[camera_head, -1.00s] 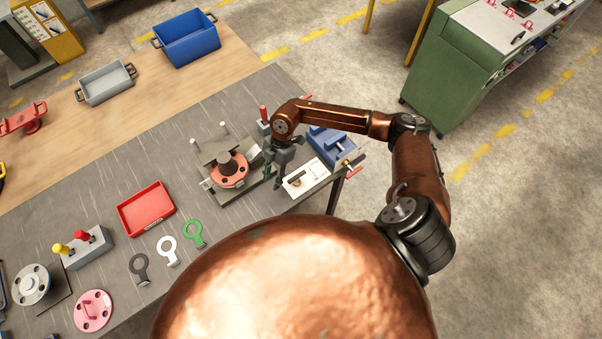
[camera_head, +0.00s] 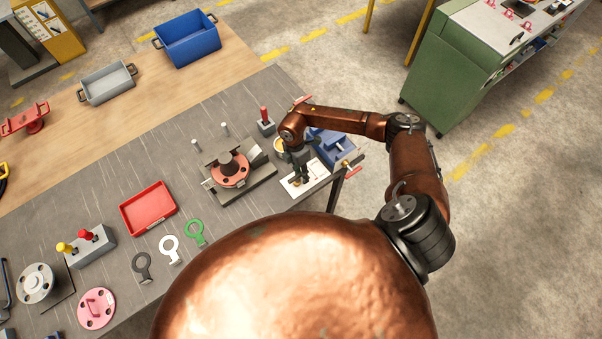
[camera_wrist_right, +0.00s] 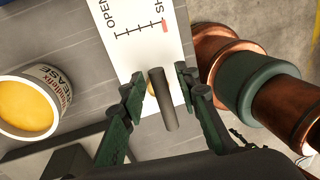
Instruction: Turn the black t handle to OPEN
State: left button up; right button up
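The black T handle (camera_wrist_right: 163,103) shows in the right wrist view as a dark bar, over a brass-coloured part. It stands at the white label plate (camera_wrist_right: 137,28), which reads OPEN on the left and "SH", cut off, on the right. A scale line runs between the words, with a red mark at the SH end. My right gripper (camera_wrist_right: 160,82) is open, one finger on each side of the bar, with small gaps visible. In the head view my right gripper (camera_head: 301,174) is over the white plate (camera_head: 317,178) and mostly hides the handle. My left gripper is not in view.
A yellow-filled grease tin (camera_wrist_right: 28,105) stands left of the plate. A fixture with a red flange (camera_head: 231,172) and a red-handled block (camera_head: 265,124) stand to the left. The table edge is close.

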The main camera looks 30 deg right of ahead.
grip_shut()
dwell(0.3)
